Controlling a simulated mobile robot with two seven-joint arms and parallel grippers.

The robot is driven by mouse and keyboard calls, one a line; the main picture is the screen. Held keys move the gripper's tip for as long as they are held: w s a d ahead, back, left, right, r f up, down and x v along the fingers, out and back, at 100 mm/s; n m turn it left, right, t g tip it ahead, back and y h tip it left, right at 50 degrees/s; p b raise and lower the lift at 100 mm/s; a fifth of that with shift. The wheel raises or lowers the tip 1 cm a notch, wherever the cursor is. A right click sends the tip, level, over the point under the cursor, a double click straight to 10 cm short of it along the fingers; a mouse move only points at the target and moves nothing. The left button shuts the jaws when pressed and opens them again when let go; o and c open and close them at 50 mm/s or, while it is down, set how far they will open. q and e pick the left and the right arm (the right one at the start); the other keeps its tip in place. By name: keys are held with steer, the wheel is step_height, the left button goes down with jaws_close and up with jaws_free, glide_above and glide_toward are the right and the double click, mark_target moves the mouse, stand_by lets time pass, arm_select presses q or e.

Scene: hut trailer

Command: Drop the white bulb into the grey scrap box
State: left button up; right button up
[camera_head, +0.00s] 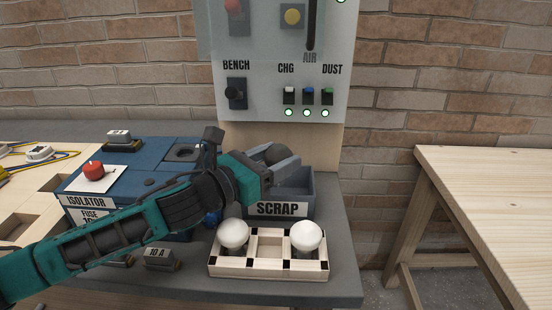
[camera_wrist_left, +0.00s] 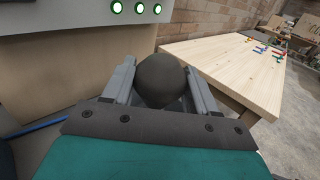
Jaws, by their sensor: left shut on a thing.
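My left gripper (camera_head: 284,166) is shut on a dark grey round bulb (camera_head: 276,153), held over the grey scrap box (camera_head: 311,200). In the left wrist view the dark bulb (camera_wrist_left: 162,80) sits between the two fingers of my left gripper (camera_wrist_left: 158,84). The box's front reads SCRAP; the gripper hides part of its opening. Two white bulbs, one on the left (camera_head: 233,232) and one on the right (camera_head: 306,235), stand in a wooden tray (camera_head: 268,267) in front of the box. The tray's middle compartment looks empty. My right gripper is out of view.
A blue isolator box (camera_head: 150,152) with a red knob (camera_head: 94,170) stands left, partly behind my arm. A control panel (camera_head: 285,75) rises behind. A wooden table (camera_head: 490,180) stands right, across a gap.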

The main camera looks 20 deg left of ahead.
arm_select(q)
steer(key=shift+f, duration=0.55)
steer(key=o, duration=1.1)
steer(key=shift+o, duration=0.2)
steer(key=shift+r, duration=0.1)
